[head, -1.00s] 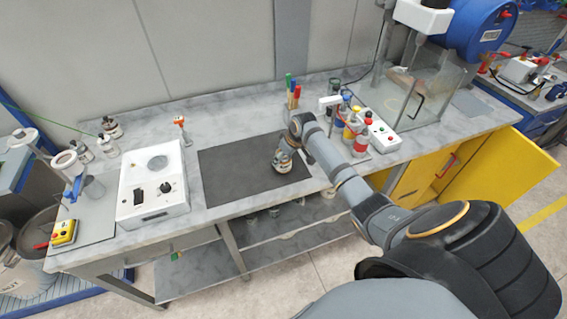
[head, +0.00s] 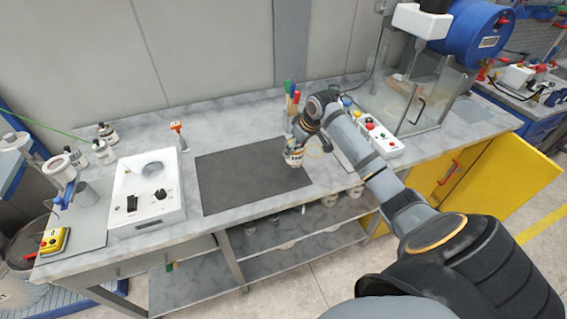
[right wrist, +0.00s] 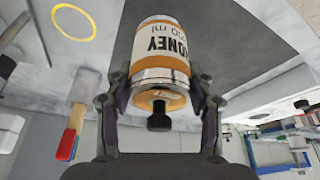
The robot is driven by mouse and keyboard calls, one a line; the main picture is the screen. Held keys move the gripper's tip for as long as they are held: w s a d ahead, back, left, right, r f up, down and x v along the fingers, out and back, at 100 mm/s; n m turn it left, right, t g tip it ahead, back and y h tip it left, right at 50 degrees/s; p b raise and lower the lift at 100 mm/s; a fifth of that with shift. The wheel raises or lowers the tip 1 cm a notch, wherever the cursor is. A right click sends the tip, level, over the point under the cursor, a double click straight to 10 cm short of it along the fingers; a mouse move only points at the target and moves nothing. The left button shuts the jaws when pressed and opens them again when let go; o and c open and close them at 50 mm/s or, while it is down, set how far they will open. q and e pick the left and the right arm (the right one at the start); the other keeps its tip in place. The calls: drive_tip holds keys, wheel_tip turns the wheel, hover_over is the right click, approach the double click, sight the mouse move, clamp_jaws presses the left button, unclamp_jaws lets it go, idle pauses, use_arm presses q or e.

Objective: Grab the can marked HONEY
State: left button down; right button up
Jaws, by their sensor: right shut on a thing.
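The can marked HONEY (right wrist: 162,55) shows in the right wrist view with a white label, dark letters and amber bands; the lettering appears upside down. My right gripper (right wrist: 160,95) is shut on it, one finger on each side. In the head view the can (head: 293,156) hangs below my right gripper (head: 297,143), over the right part of the dark mat (head: 240,180). I cannot tell how far it is above the mat. My left gripper is not in view.
A white device (head: 146,195) with a round top and dark knob stands left of the mat. A control box with buttons (head: 380,140) and a glass enclosure (head: 415,100) stand right of my arm. Brushes with coloured handles (head: 291,98) stand behind. The mat's middle is clear.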

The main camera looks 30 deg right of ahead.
drive_tip(key=s+d+r+b, duration=0.2)
drive_tip(key=s+d+r, duration=0.3)
drive_tip(key=s+d, duration=0.2)
drive_tip(key=shift+b, duration=0.3)
